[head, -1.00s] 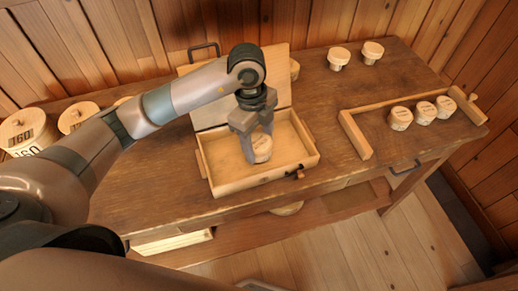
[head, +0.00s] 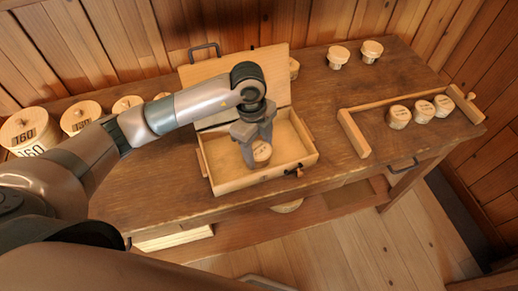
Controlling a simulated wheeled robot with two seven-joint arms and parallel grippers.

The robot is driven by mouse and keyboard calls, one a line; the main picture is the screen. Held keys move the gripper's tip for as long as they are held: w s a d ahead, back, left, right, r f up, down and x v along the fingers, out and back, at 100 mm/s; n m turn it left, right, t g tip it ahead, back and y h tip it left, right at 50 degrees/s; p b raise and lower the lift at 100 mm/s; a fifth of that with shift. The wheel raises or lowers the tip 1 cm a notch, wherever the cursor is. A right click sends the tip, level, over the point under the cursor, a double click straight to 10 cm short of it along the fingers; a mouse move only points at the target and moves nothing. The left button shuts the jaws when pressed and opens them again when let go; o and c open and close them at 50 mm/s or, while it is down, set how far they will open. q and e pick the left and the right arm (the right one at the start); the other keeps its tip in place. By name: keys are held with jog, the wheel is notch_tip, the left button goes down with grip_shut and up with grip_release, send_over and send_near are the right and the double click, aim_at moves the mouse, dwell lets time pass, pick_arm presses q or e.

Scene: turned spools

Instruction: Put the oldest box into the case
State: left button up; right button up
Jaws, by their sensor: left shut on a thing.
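The open wooden case (head: 232,184) stands on the workbench with its lid (head: 203,75) raised at the back. My left gripper (head: 256,158) reaches down into the case and is shut on a small round wooden box (head: 262,152) with dark writing on its top. The writing is too small to read. The box is inside the case walls, near the middle; I cannot tell whether it touches the case floor. My right gripper is not in view.
Several similar round boxes (head: 398,117) stand by a wooden rail frame (head: 356,137) at the right. The bench's middle right is clear.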

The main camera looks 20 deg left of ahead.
aim_at(255, 147)
pick_arm(q)
jog(key=shift+f, duration=0.15)
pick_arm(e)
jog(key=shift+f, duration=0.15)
pick_arm(q)
jog(key=o, duration=1)
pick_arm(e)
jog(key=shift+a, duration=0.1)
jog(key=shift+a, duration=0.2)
pick_arm(q)
jog(key=shift+r, duration=0.3)
jog(key=shift+r, duration=0.35)
jog(key=r+b, duration=0.1)
jog(key=r, duration=0.2)
jog(key=r+b, duration=0.1)
jog(key=r, duration=0.2)
jog(key=a+r, duration=0.1)
jog(key=r, duration=0.2)
jog(key=shift+w+a+r+b, duration=0.15)
jog(key=shift+w+b, duration=0.1)
jog(key=shift+b, duration=0.15)
jog(key=shift+r, duration=0.85)
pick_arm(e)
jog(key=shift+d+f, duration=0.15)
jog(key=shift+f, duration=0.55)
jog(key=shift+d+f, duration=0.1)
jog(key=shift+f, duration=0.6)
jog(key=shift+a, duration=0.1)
